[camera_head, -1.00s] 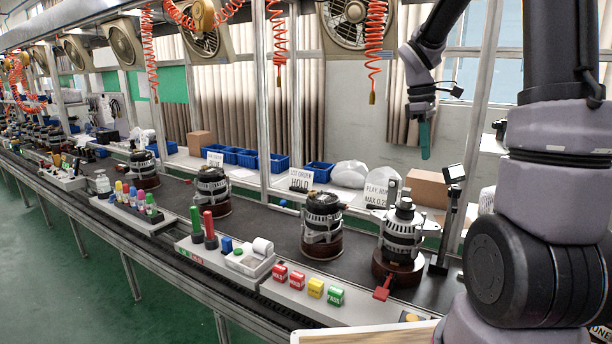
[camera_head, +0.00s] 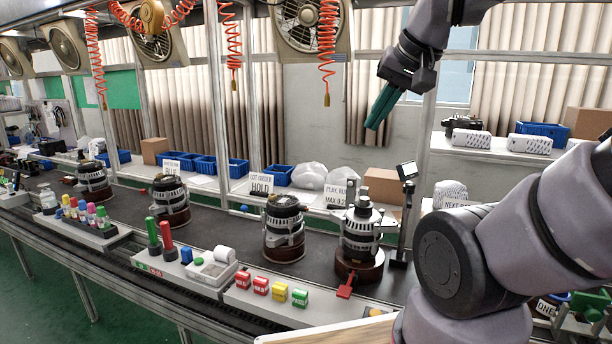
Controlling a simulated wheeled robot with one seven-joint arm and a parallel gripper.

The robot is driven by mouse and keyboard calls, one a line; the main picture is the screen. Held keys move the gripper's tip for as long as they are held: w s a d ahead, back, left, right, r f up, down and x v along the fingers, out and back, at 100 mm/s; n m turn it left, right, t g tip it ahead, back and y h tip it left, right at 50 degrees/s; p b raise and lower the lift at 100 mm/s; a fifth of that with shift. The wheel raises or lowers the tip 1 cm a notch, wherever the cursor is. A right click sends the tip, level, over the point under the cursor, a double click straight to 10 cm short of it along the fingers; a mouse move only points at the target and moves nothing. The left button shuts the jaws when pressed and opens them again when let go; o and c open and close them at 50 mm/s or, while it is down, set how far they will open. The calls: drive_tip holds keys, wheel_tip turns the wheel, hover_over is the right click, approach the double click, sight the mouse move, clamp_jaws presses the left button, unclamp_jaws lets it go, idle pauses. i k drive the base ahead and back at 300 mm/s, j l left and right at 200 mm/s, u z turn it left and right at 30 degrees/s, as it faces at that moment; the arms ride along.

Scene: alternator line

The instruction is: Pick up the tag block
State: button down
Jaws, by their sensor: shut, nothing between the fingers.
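Several small tag blocks stand in a row on a pale ledge (camera_head: 238,297) at the front edge of the line. From left to right they are a red block (camera_head: 243,280), a second red block (camera_head: 261,286), a yellow block (camera_head: 279,291) and a green block (camera_head: 300,298). White lettering shows on the red and green ones; I cannot tell which one the task means. My gripper (camera_head: 373,124), with teal fingers, is shut and empty. It hangs high above the line, up and to the right of the blocks, far from them, pointing down and left.
Alternators stand on the dark belt behind the blocks, one (camera_head: 284,228) behind them and one (camera_head: 358,240) to the right with a red tag (camera_head: 344,291). A screen on a stand (camera_head: 404,215) is farther right. Red and green markers (camera_head: 166,240) stand left. Orange coiled hoses (camera_head: 328,45) hang overhead.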

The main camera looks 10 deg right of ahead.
sight(300, 296)
drive_tip(key=i+j+z, duration=0.15)
drive_tip(key=j+z, duration=0.25)
drive_tip(key=j, duration=0.25)
drive_tip(key=j+z, duration=0.35)
drive_tip(key=j, duration=0.35)
drive_tip(key=j+z, duration=0.4)
drive_tip(key=j, duration=0.3)
drive_tip(key=k+j, duration=0.35)
